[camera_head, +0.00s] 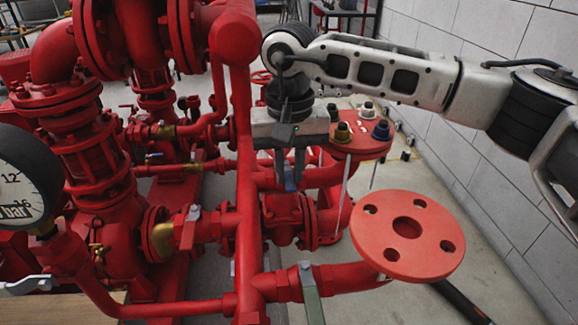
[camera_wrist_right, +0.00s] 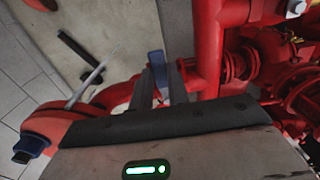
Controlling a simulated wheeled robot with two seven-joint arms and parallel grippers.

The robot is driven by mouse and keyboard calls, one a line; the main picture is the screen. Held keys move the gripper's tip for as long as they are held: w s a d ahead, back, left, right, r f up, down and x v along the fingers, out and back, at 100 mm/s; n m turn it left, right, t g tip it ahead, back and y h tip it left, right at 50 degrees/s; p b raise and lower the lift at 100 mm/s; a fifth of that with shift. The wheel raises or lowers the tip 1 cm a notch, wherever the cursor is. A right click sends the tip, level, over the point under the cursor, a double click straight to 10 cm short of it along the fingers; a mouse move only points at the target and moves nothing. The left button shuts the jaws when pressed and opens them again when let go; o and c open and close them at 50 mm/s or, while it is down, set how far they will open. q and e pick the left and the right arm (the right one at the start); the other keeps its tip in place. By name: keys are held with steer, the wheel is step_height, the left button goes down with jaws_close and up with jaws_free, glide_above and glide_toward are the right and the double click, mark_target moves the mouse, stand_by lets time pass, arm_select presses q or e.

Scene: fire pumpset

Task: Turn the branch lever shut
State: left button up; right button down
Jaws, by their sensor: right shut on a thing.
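My right gripper (camera_head: 290,178) reaches in from the upper right, fingers pointing down, among the red pipes. It is shut on a small blue lever (camera_head: 290,184), seen only in part between the fingers. In the right wrist view the blue lever (camera_wrist_right: 156,62) stands out past the tips of my right gripper's fingers (camera_wrist_right: 163,88). I cannot tell how far the lever is turned, as the fingers hide most of it. My left gripper is not in view.
A pressure gauge (camera_head: 25,178) stands at the left edge. A bolted flange (camera_head: 362,142) is close right of my gripper.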

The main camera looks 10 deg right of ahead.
mark_target(290, 179)
steer(key=c, duration=1.3)
jaws_free()
steer(key=shift+c, duration=0.2)
arm_select(q)
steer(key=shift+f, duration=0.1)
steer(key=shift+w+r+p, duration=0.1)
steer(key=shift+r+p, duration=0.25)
steer(key=shift+p, duration=0.5)
arm_select(e)
step_height(290, 179, up, 16)
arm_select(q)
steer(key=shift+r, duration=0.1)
arm_select(e)
steer(key=shift+r, duration=0.15)
